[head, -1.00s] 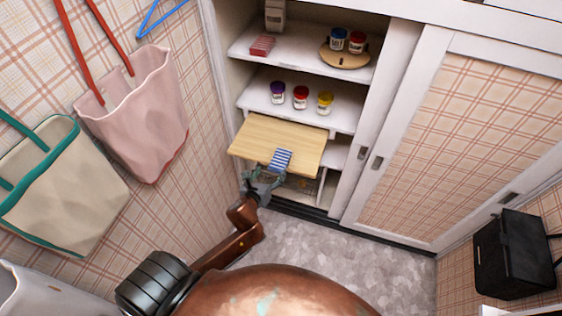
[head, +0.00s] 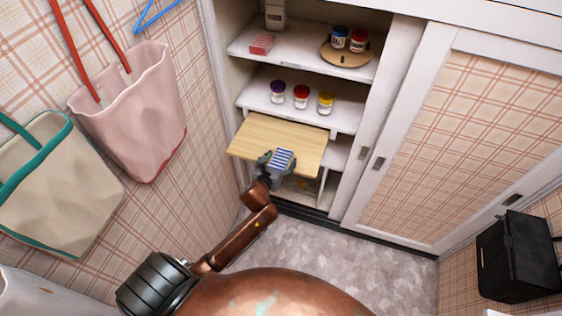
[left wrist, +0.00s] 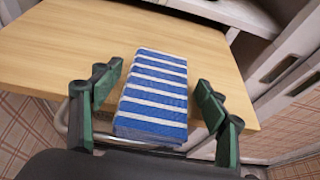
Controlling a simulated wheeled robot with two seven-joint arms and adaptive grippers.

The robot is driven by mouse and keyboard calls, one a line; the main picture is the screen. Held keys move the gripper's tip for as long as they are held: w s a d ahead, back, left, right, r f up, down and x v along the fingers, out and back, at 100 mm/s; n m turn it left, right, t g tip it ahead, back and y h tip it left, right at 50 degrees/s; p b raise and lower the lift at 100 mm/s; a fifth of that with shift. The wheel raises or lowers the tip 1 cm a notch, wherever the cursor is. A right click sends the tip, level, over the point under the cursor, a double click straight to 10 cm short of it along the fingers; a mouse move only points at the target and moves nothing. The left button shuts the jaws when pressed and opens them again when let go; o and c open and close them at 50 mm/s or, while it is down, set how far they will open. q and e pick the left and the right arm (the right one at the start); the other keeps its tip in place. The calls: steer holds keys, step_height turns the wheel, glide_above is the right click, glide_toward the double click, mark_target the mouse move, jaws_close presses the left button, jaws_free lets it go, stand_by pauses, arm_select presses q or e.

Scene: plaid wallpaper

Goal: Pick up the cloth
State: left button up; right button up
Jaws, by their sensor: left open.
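The cloth (head: 282,159) is a folded blue-and-white striped block. It lies on the light wooden pull-out board (head: 300,140) near its front edge. In the left wrist view the cloth (left wrist: 155,95) lies between the two green-and-black fingers of my left gripper (left wrist: 160,115), with a gap showing on the right side and a smaller one on the left. The left gripper (head: 272,165) is open around the cloth at the board's front edge. My right gripper is not in view.
Above the board, a shelf holds a purple-lidded jar (head: 278,91), a red-lidded jar (head: 301,96) and a yellow-lidded jar (head: 326,102). A sliding door (head: 430,140) stands to the right. A pink bag (head: 135,115) hangs on the left wall.

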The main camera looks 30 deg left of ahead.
arm_select(q)
steer(key=c, duration=1.2)
steer(key=shift+r, duration=0.1)
steer(key=shift+c, duration=0.2)
